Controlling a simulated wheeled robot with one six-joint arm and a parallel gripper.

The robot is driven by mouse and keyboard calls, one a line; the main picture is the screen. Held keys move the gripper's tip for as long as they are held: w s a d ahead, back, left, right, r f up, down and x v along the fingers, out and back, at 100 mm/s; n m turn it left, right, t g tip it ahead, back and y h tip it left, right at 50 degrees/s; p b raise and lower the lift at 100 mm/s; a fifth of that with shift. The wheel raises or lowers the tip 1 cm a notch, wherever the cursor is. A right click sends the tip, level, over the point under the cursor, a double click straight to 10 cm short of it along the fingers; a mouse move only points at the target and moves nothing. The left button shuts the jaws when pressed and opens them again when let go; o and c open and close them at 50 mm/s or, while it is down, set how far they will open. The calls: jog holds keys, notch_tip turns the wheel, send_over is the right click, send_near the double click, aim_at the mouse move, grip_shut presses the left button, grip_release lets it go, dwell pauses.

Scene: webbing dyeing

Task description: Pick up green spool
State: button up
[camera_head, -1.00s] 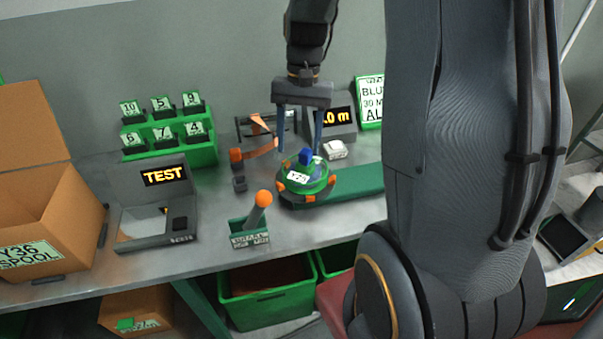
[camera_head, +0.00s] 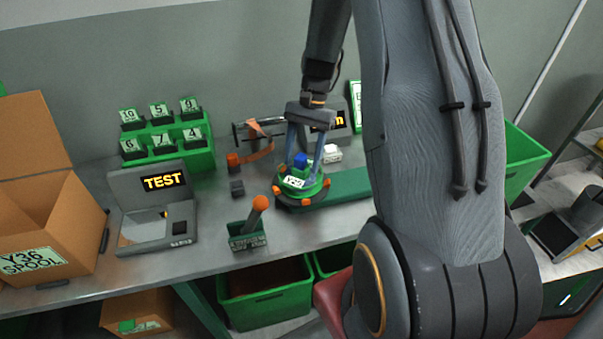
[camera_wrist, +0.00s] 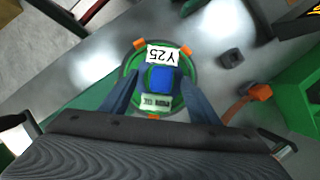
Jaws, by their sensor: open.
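The green spool (camera_head: 314,191) is round, with a blue knob (camera_head: 300,160) on top, a white Y25 label and orange blocks around its base. It sits on the bench at the near end of a green strip. In the wrist view the spool (camera_wrist: 184,60) lies right below my gripper, its blue knob (camera_wrist: 159,79) centred. My gripper (camera_head: 304,166) points down over it, open. Its two blue-grey fingers straddle the knob, one on each side. In the wrist view (camera_wrist: 160,92) gaps show between fingers and knob.
An orange-topped lever in a green holder (camera_head: 247,238) stands in front left. A grey TEST device (camera_head: 130,184), a cardboard box (camera_head: 60,225) and a green rack (camera_head: 190,160) are further left. A white block (camera_head: 331,154) and an orange-armed device (camera_head: 256,146) stand close behind the spool.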

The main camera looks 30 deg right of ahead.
jog(key=shift+s+a+f, duration=0.1)
jog(key=shift+f, duration=0.3)
grip_shut()
jog(key=shift+r, duration=0.1)
